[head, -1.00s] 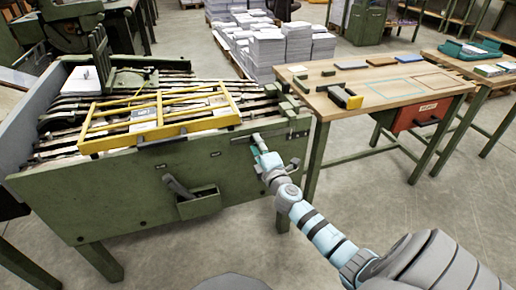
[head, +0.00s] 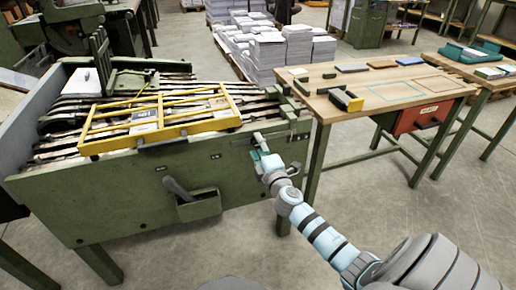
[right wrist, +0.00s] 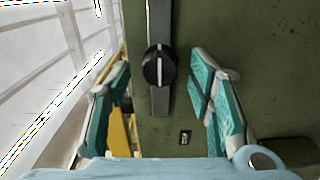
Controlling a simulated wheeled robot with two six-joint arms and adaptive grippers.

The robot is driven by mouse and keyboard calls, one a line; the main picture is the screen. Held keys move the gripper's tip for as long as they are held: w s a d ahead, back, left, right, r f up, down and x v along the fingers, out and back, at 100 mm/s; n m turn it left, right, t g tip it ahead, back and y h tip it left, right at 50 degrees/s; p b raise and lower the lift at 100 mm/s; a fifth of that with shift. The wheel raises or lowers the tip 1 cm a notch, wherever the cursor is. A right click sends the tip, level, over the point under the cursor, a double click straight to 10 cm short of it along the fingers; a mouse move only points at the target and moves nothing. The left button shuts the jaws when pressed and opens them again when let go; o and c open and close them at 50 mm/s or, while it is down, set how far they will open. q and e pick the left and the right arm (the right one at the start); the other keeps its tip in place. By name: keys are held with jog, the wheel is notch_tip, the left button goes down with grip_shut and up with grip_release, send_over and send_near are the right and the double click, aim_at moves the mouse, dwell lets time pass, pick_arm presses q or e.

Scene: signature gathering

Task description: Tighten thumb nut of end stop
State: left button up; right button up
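The thumb nut is a round black knob with a pale stripe (right wrist: 158,66), mounted on a grey metal bar (right wrist: 159,102) on the green machine's front panel in the right wrist view. In the head view the bar (head: 258,138) shows small near the panel's upper right end; the nut is too small to make out there. My right gripper (right wrist: 160,105) is open and empty, its teal-padded fingers apart on either side of the bar, not touching the nut. In the head view the right gripper (head: 264,158) is just below the bar. My left gripper is not in view.
A yellow frame (head: 160,119) lies on top of the green machine (head: 110,200). A small green box with a lever (head: 198,207) sticks out from its front. A wooden table (head: 395,87) with blocks stands at the right. The floor in front is clear.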

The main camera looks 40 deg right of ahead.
jog(key=shift+s, duration=0.1)
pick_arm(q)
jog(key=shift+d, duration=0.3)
pick_arm(e)
jog(key=v, duration=1.2)
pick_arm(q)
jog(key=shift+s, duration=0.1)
